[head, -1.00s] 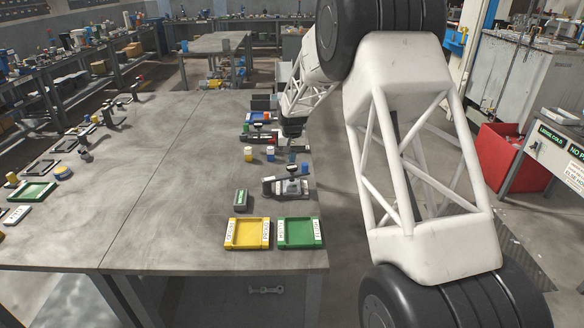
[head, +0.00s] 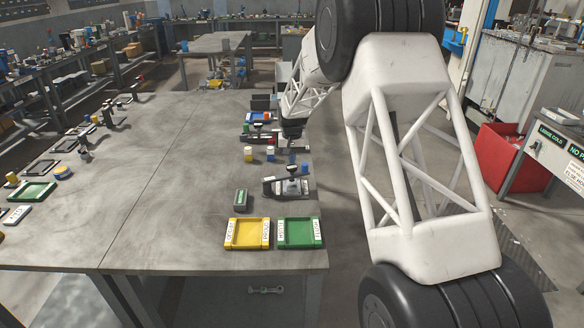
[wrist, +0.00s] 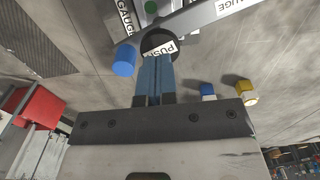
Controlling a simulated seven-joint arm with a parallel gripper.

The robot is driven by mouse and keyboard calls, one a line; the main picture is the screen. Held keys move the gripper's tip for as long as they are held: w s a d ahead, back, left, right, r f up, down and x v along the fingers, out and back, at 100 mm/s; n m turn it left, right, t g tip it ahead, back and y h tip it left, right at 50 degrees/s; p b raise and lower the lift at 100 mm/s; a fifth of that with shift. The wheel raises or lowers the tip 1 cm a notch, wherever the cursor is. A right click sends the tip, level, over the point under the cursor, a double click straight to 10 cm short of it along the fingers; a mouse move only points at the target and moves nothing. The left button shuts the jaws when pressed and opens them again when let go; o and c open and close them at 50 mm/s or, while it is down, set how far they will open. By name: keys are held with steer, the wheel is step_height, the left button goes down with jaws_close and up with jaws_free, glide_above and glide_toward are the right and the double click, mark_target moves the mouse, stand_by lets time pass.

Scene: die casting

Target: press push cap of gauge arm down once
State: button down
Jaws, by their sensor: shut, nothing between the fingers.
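The gauge arm (head: 287,186) stands on the near right part of the grey table, beyond the green tray. Its round black push cap (head: 291,168) is on top. In the wrist view the cap (wrist: 156,42) bears a white PUSH label, and a grey bar with GAUGE labels runs past it. My gripper (head: 292,161) points down over the cap. In the wrist view its blue fingers (wrist: 156,58) are together and empty, their tips overlapping the cap's near edge. I cannot tell whether they touch it.
A blue cylinder (wrist: 125,60) stands close beside the cap. A yellow-and-white piece (head: 248,154) and a blue-and-white piece (head: 270,154) stand behind. A green block (head: 240,199), yellow tray (head: 230,234) and green tray (head: 282,234) are nearer. The table's middle is clear.

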mark_target(292, 167)
steer(key=shift+f, duration=1.6)
stand_by(0.8)
steer(key=shift+r, duration=4.05)
